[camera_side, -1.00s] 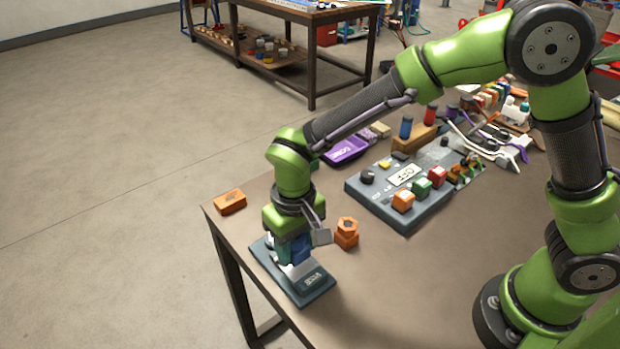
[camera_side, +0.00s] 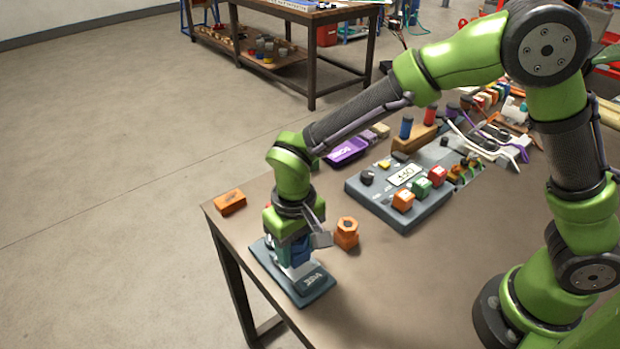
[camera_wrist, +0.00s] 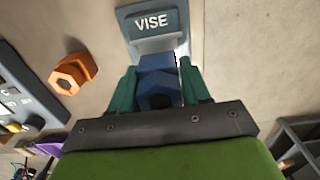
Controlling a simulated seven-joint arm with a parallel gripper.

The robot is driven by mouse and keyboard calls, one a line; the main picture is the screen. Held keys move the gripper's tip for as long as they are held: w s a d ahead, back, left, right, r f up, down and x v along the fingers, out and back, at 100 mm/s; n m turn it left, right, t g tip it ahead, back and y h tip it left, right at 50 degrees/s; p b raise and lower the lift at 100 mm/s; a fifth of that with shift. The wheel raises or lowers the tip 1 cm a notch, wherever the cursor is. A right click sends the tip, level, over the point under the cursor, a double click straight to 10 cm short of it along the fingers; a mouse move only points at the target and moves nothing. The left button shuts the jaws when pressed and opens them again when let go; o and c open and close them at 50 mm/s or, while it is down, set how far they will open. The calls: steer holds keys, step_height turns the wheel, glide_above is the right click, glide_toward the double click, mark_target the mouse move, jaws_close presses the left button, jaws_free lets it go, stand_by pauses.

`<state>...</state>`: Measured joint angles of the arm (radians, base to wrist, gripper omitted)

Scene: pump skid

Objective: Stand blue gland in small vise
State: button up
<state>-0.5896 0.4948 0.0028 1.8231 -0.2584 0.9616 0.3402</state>
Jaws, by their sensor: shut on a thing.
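The small vise (camera_side: 313,287) sits at the near left corner of the table; its plate marked VISE (camera_wrist: 152,22) shows at the top of the wrist view. My gripper (camera_side: 295,254) points down over the vise. In the wrist view its teal fingers (camera_wrist: 158,92) are shut on the blue gland (camera_wrist: 156,66) from both sides. The blue gland (camera_side: 302,249) is partly hidden by the fingers in the side view. It is at the vise, but its lower end and whether it touches the jaws are hidden.
An orange hex fitting (camera_side: 346,233) stands close to the right of the vise. An orange block (camera_side: 230,202) lies near the table's left edge. A grey control panel (camera_side: 400,218) with coloured buttons and a purple tray (camera_side: 347,150) are farther back.

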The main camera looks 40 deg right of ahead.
steer(key=shift+f, duration=1.25)
steer(key=o, duration=1)
step_height(320, 180, up, 17)
stand_by(0.4)
steer(key=s+d+r+m+t, duration=0.1)
steer(key=s+d+t, duration=0.1)
steer(key=d, duration=0.4)
steer(key=s+d+r+m+t+y, duration=0.1)
steer(key=s+d+r+t, duration=0.1)
steer(key=s+d, duration=0.3)
steer(key=s+d+r+m+t+y, duration=0.1)
steer(key=s+d+m+t, duration=0.1)
steer(key=d, duration=0.7)
steer(key=shift+s+r+t, duration=0.25)
steer(key=shift+s+t, duration=0.35)
steer(key=shift+s, duration=0.45)
